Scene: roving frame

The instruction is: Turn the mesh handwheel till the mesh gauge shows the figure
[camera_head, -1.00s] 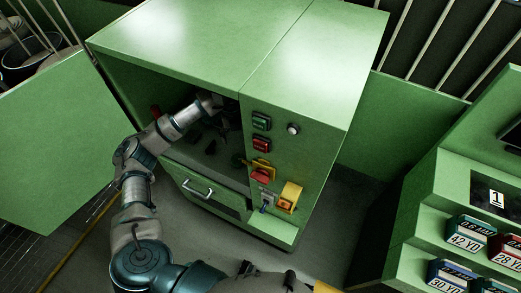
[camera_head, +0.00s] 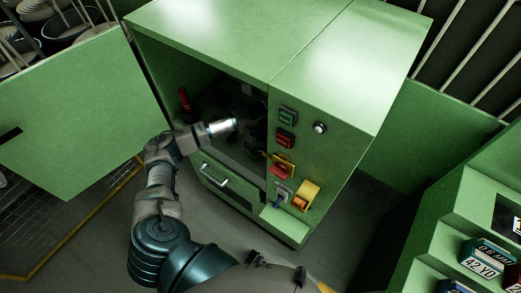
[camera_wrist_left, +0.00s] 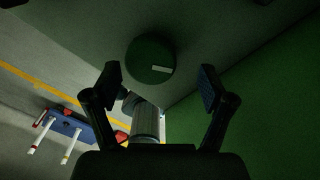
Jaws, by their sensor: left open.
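My left arm reaches into the open bay of a green cabinet (camera_head: 225,40) in the head view. The left gripper (camera_head: 255,131) is dark against the shaded interior there. In the left wrist view the left gripper (camera_wrist_left: 160,84) is open, with its two dark fingers spread apart. A dark green round piece with a small pale mark (camera_wrist_left: 150,58) shows between and beyond the fingertips. It may be the mesh handwheel, but I cannot tell for certain. No gripper contact with it is visible. I cannot make out a mesh gauge or its figure.
The cabinet's right panel carries a green button (camera_head: 287,117), a red button (camera_head: 285,140) and a yellow-orange switch (camera_head: 305,196). A drawer handle (camera_head: 214,176) sits below the bay. An open green door (camera_head: 80,110) stands at left. Labelled boxes (camera_head: 487,257) sit at lower right.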

